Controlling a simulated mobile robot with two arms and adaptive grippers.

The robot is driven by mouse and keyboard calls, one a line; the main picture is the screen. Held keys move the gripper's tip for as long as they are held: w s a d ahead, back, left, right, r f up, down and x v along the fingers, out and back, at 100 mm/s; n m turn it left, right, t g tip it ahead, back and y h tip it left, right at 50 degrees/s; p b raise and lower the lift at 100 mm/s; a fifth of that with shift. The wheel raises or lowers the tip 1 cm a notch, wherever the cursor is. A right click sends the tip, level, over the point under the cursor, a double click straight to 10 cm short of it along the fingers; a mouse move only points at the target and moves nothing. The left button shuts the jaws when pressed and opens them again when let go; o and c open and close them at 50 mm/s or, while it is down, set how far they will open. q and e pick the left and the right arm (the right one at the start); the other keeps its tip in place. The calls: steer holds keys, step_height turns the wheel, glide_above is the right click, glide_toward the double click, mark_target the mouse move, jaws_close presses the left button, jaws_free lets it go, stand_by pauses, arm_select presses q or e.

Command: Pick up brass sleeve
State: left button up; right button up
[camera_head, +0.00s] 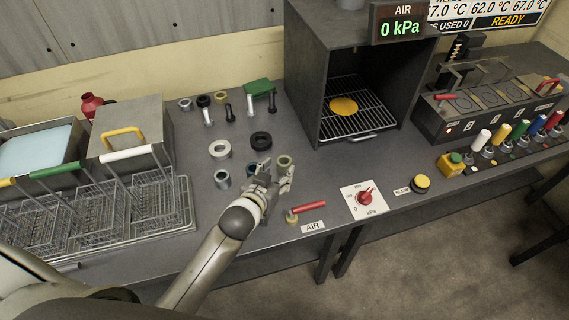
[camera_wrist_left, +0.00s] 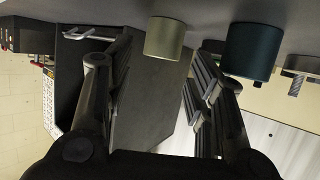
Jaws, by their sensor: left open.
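The brass sleeve (camera_head: 285,160) is a short, dull olive-gold tube standing on the grey bench in the head view. It also shows in the left wrist view (camera_wrist_left: 165,38), beyond and between the two fingers. My left gripper (camera_head: 268,176) is open, close in front of the sleeve, with its fingers spread; nothing is held. The left wrist view shows the same open jaws (camera_wrist_left: 155,75). A dark teal sleeve (camera_wrist_left: 250,50) stands beside the brass one, past the other finger; in the head view it is partly hidden behind my gripper. My right gripper is not in view.
A red-handled air valve (camera_head: 307,207) is close at the front right. A dark oven (camera_head: 345,110) stands behind; wire baskets (camera_head: 90,210) are at left.

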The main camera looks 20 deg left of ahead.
mark_target(284, 161)
arm_select(q)
steer(key=x, duration=0.3)
steer(key=shift+w+a, duration=0.1)
steer(key=shift+w, duration=0.5)
steer(key=shift+c, duration=0.7)
steer(key=c, duration=0.7)
steer(key=shift+c, duration=0.9)
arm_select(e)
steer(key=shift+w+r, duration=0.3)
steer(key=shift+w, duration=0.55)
arm_select(q)
steer(key=shift+w, duration=0.1)
